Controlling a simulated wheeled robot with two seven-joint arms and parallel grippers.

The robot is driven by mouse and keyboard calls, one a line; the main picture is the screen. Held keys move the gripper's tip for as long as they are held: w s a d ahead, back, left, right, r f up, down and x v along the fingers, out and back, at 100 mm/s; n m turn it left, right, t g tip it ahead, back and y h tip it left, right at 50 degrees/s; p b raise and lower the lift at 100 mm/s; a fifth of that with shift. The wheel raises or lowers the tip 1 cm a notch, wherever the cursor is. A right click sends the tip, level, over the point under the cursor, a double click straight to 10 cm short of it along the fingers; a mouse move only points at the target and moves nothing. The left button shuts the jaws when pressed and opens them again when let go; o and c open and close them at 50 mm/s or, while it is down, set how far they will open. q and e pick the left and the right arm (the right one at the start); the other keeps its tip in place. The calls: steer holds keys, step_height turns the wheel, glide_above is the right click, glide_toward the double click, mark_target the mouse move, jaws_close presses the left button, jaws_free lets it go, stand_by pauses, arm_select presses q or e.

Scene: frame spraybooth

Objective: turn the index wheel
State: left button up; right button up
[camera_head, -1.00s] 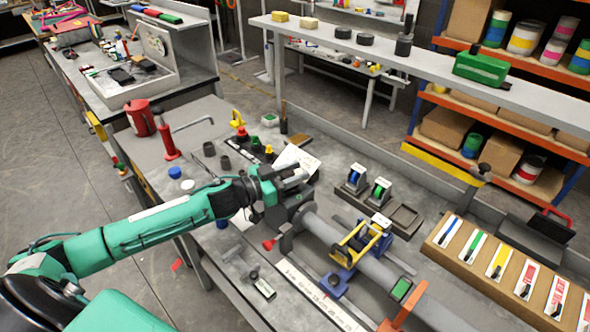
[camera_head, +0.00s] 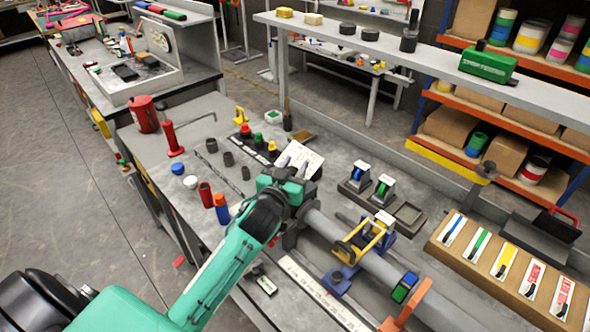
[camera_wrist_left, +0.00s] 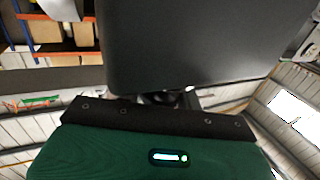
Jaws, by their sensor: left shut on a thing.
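The dark grey index wheel (camera_head: 291,238) sits at the near left end of a long grey tube (camera_head: 375,266) in a bench fixture. My left gripper (camera_head: 293,178) is over the wheel's upper side and is shut on it; its fingertips are mostly hidden by the gripper body and arm. In the left wrist view a large dark grey block (camera_wrist_left: 205,45) fills the top, close against the gripper's black front bar. The tube carries a small blue and green marker (camera_head: 405,287). My right gripper is not in view.
A yellow clamp on a blue base (camera_head: 362,243) and an orange bracket (camera_head: 407,306) stand along the tube. Blue and red bottles (camera_head: 221,208) stand left of my arm. A tilted board of coloured cards (camera_head: 510,262) is at right, a long shelf (camera_head: 390,52) behind.

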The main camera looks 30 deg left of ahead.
arm_select(q)
steer(key=shift+a+n+g+y+b, duration=0.15)
steer(key=shift+n+g+y+b, duration=0.25)
steer(key=shift+n+y+b, duration=1.1)
steer(key=shift+y, duration=0.9)
steer(key=shift+a+r+n+g, duration=0.1)
steer(key=shift+n+g, duration=0.2)
steer(key=o, duration=0.9)
steer(key=shift+o, duration=0.2)
steer(key=shift+s, duration=0.1)
